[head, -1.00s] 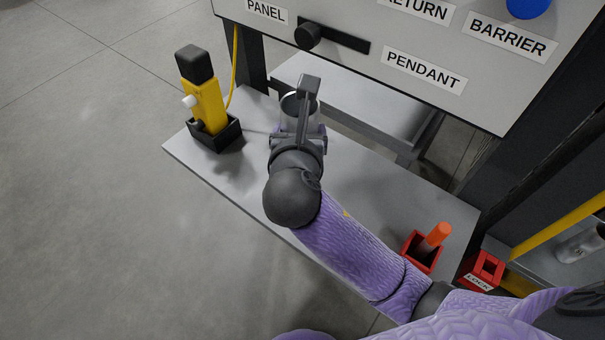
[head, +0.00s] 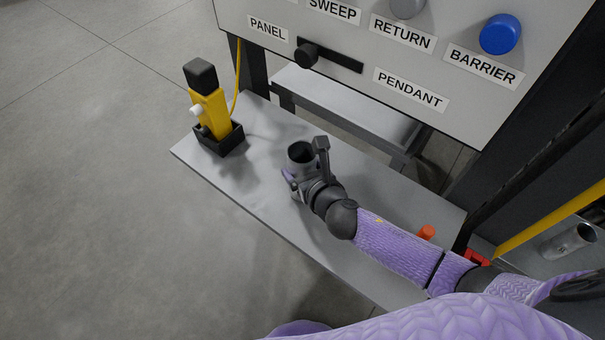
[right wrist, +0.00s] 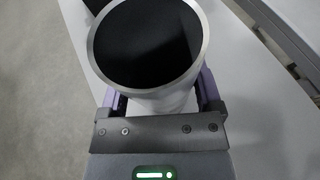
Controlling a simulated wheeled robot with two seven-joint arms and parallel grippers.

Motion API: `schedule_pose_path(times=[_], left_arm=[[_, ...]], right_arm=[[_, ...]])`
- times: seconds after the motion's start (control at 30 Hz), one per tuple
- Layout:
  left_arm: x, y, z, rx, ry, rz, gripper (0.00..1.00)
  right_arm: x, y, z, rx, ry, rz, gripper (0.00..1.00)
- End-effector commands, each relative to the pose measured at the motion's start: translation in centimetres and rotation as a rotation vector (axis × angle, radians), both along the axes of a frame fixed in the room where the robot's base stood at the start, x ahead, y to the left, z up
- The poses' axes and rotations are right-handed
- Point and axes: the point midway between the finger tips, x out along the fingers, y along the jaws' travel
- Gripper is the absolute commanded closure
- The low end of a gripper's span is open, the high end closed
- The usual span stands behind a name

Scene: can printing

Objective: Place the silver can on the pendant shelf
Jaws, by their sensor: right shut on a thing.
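The silver can (head: 301,165) is upright, with its open, dark top facing up. It is over the left-middle part of the grey pendant shelf (head: 250,187). My right gripper (head: 296,184) is shut around the can's side. In the right wrist view, the can (right wrist: 148,45) sits between the two fingers of the gripper (right wrist: 160,97). The can's base is hidden, so I cannot tell whether it touches the shelf. My left gripper is not in view.
A yellow pendant (head: 210,108) stands in a black holder at the shelf's left end. The labelled panel (head: 345,32) rises behind the shelf. An orange piece (head: 427,232) shows behind my right arm. Shelf left of the can is clear.

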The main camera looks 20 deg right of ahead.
Motion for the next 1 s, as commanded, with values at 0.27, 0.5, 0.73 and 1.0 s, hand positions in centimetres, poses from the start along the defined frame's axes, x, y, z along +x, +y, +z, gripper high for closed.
schedule_pose_path(times=[0.27,0.5,0.73,1.0], left_arm=[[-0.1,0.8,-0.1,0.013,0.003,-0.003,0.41],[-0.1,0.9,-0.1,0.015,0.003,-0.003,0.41],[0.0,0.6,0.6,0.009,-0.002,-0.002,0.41],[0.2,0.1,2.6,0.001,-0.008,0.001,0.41]], right_arm=[[0.0,0.0,-0.1,-0.001,-0.002,0.0,0.71],[0.0,0.0,-0.1,0.0,-0.003,0.0,0.0],[-0.5,-0.1,0.6,-0.001,-0.002,0.0,0.0],[-6.2,-1.2,3.1,-0.001,0.0,0.002,0.0]])
